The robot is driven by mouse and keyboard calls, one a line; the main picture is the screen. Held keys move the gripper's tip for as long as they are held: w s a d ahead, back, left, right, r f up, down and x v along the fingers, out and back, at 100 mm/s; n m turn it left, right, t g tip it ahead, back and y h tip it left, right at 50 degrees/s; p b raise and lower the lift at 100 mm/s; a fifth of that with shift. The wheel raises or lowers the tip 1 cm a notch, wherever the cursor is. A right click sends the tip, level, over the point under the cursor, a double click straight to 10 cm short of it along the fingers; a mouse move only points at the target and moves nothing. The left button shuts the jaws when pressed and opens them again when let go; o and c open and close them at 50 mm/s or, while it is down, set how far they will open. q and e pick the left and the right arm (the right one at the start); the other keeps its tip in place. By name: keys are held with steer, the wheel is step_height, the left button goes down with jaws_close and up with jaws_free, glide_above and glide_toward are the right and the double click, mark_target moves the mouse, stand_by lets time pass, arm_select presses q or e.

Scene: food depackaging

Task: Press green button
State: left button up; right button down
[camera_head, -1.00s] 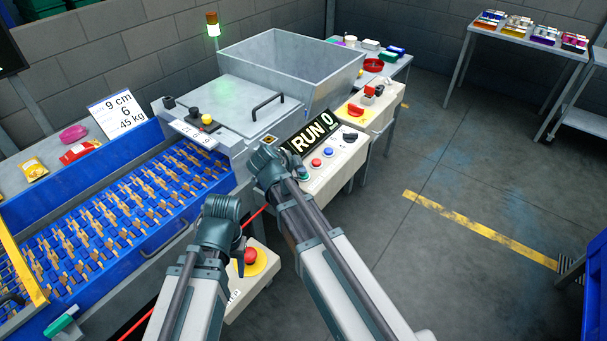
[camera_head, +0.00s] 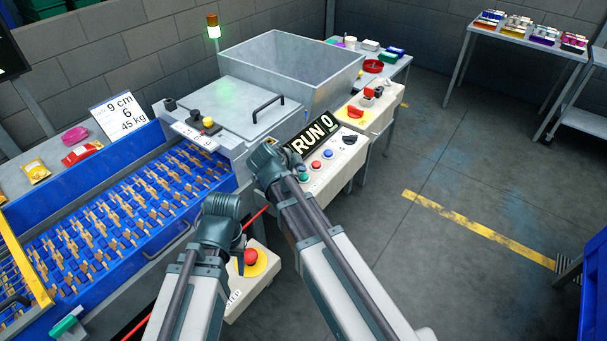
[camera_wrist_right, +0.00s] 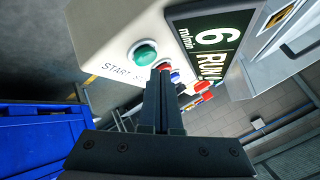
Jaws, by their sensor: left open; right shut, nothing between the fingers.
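The green button (camera_head: 304,177) is at the near left end of a pale control box. In the right wrist view the green button (camera_wrist_right: 145,52) is a round dome beside a START label, uncovered. My right gripper (camera_wrist_right: 162,72) is shut and empty, with its fingertips just below and right of the green button in that view. Contact cannot be told. In the head view my right gripper (camera_head: 281,180) is mostly hidden behind its wrist. My left gripper (camera_head: 240,262) is low at the left, beside a red mushroom button (camera_head: 250,257); its fingers barely show.
Red and blue buttons (camera_head: 328,153) and a dark knob (camera_head: 349,139) share the control box. A display (camera_head: 314,133) reading RUN stands behind it. A blue conveyor (camera_head: 190,236) with many brown pieces lies left. Open floor (camera_head: 480,180) lies right.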

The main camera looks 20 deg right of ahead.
mark_target(301, 178)
steer(key=shift+r, duration=0.1)
step_height(301, 178, up, 5)
steer(key=p, duration=0.5)
stand_by(1.3)
steer(key=s+a+f+n+g+y, duration=0.2)
steer(key=s+a+n, duration=0.4)
steer(key=s+n, duration=0.5)
steer(key=s+a+f+n+g+y, duration=0.3)
steer(key=s+a+n, duration=0.3)
steer(key=s+n, duration=0.5)
steer(key=shift+s+a+f+g, duration=0.15)
steer(key=shift+s+f+g, duration=0.6)
steer(key=shift+f+g, duration=0.1)
